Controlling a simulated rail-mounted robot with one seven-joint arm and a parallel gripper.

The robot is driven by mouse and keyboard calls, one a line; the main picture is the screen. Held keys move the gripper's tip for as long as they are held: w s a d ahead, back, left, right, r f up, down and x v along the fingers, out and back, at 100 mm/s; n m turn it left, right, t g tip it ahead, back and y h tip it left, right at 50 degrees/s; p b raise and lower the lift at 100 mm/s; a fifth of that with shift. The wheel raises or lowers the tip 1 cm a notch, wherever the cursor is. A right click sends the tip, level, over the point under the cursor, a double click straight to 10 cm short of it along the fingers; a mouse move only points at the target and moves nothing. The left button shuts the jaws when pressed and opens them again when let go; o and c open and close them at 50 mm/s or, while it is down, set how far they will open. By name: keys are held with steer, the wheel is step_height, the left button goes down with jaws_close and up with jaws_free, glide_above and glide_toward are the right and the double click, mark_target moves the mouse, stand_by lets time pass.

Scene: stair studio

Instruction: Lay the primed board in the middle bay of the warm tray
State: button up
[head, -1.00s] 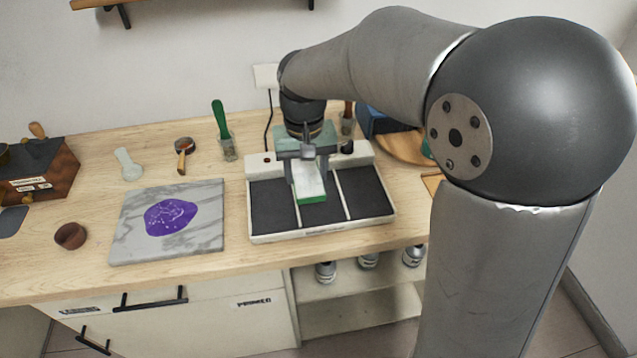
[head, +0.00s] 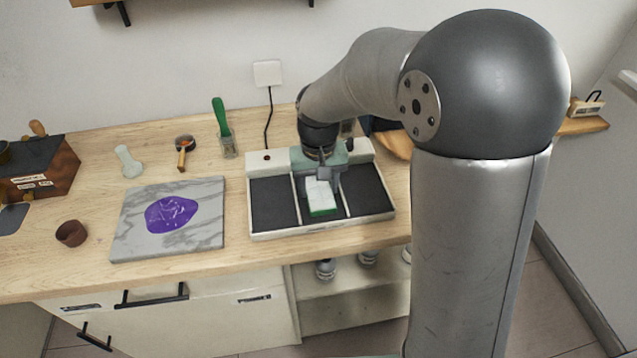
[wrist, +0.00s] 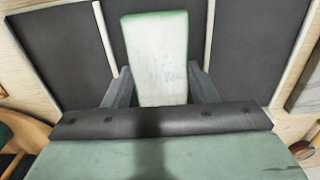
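The primed board (head: 320,198) is a white slab with green edges. It is over the middle bay of the warm tray (head: 322,229), between the two pale dividers. The tray has three dark bays; the left bay (head: 273,205) and right bay (head: 369,190) are empty. My gripper (head: 320,182) points down over the middle bay, its fingers on the board's two long sides. In the wrist view the board (wrist: 158,55) sits between the fingers, apparently gripped. I cannot tell whether its underside touches the bay floor.
Left of the tray lies a marble slab (head: 130,235) with a purple patch. A brown cup (head: 71,234) stands at left. A wooden round (head: 396,146) is behind right.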

mark_target(319, 190)
steer(key=shift+o, duration=0.7)
steer(key=shift+r, duration=0.3)
step_height(319, 190, up, 12)
steer(key=s+d+f, duration=0.2)
steer(key=s+d, duration=0.2)
steer(key=s, duration=0.2)
steer(key=s+d+f+m, duration=0.1)
steer(key=s+d+f, duration=0.2)
steer(key=s, duration=0.4)
steer(key=s+d+f, duration=0.3)
steer(key=s+d, duration=0.2)
steer(key=s, duration=0.2)
steer(key=shift+d+f+m, duration=0.25)
steer(key=shift+d+m, duration=0.05)
steer(key=shift+s, duration=0.1)
steer(key=shift+c, duration=0.3)
